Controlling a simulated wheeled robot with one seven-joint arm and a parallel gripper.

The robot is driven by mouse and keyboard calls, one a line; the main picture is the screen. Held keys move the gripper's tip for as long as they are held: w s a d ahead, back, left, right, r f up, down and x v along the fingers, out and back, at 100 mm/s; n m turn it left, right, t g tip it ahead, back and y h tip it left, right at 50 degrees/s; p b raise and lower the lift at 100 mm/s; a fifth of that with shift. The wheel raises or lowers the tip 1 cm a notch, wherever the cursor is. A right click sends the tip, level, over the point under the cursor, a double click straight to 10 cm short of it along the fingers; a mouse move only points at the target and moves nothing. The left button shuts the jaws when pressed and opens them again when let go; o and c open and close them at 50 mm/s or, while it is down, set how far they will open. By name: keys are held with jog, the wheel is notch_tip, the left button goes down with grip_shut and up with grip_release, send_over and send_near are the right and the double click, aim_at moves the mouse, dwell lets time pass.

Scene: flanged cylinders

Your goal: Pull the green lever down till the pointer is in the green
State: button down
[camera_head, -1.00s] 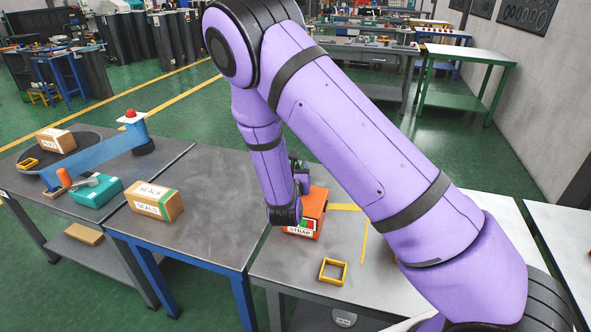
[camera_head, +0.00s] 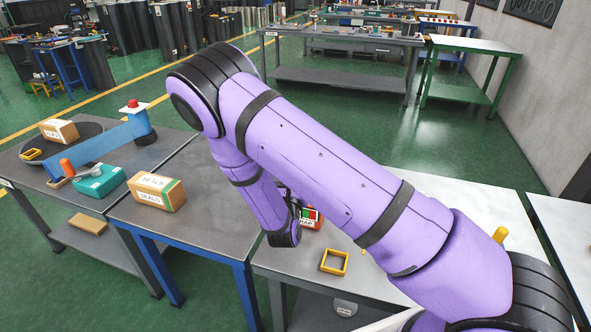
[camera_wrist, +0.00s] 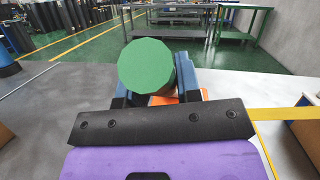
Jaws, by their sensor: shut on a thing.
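In the wrist view, the round end of the green lever (camera_wrist: 146,66) sits between the two blue fingers of my gripper (camera_wrist: 156,84), which is shut on it. In the head view my gripper (camera_head: 292,212) is beside the orange strap unit (camera_head: 316,221) and partly behind my arm. A small gauge patch of red, green and white (camera_head: 311,213) shows on the unit. The pointer is too small or hidden, so I cannot tell where it stands. A sliver of orange (camera_wrist: 190,96) shows behind the fingers in the wrist view.
A yellow square frame (camera_head: 334,261) lies on the bench in front of the unit. A carton marked SEALS (camera_head: 156,191) and a teal box (camera_head: 99,181) stand to the left. My forearm covers much of the right bench.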

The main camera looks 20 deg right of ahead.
jog(key=shift+s+f, duration=0.1)
jog(key=c, duration=0.8)
grip_release()
jog(key=v, duration=1)
jog(key=shift+s+a+f, duration=0.2)
jog(key=shift+s, duration=0.1)
